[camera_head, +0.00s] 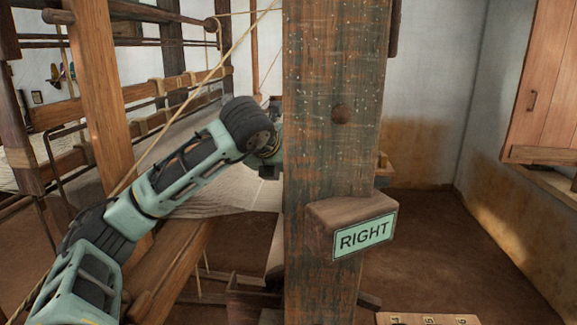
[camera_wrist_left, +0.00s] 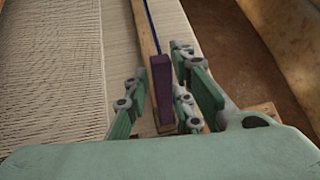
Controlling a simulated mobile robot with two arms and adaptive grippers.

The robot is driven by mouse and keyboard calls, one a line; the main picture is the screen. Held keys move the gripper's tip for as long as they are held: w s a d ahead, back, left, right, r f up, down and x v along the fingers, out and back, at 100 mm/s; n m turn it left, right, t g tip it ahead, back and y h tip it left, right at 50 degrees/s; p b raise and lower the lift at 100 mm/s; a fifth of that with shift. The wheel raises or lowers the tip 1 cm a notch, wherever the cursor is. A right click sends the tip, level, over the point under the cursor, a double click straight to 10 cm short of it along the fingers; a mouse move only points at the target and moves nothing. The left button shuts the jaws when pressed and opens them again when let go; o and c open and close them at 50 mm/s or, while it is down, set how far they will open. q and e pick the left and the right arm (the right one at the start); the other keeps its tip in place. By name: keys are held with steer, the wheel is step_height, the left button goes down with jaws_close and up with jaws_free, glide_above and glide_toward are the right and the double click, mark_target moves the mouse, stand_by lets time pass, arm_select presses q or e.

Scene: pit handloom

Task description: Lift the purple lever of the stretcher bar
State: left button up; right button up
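The purple lever (camera_wrist_left: 162,88) shows in the left wrist view as a dark upright block at the near end of a thin wooden bar (camera_wrist_left: 143,28), which appears to be the stretcher bar. Whether the lever lies at fingertip depth I cannot tell. In the head view the left arm reaches behind the thick post, which hides most of the gripper and the lever. My right gripper is not in view.
The thick wooden post (camera_head: 335,120) stands in front of the left wrist, with a block labelled RIGHT (camera_head: 352,226). Pale woven cloth (camera_wrist_left: 55,70) spreads left of the bar. A loom beam (camera_head: 180,262) lies beneath the arm. Open floor (camera_head: 430,240) is at the right.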

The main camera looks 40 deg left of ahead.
arm_select(q)
steer(key=shift+o, duration=0.8)
steer(key=shift+s, duration=0.1)
steer(key=shift+s+d+r, duration=0.1)
steer(key=shift+s+r, duration=0.1)
steer(key=shift+r, duration=0.1)
steer(key=v, duration=1.1)
steer(key=shift+s+d, duration=0.1)
steer(key=shift+c, duration=0.4)
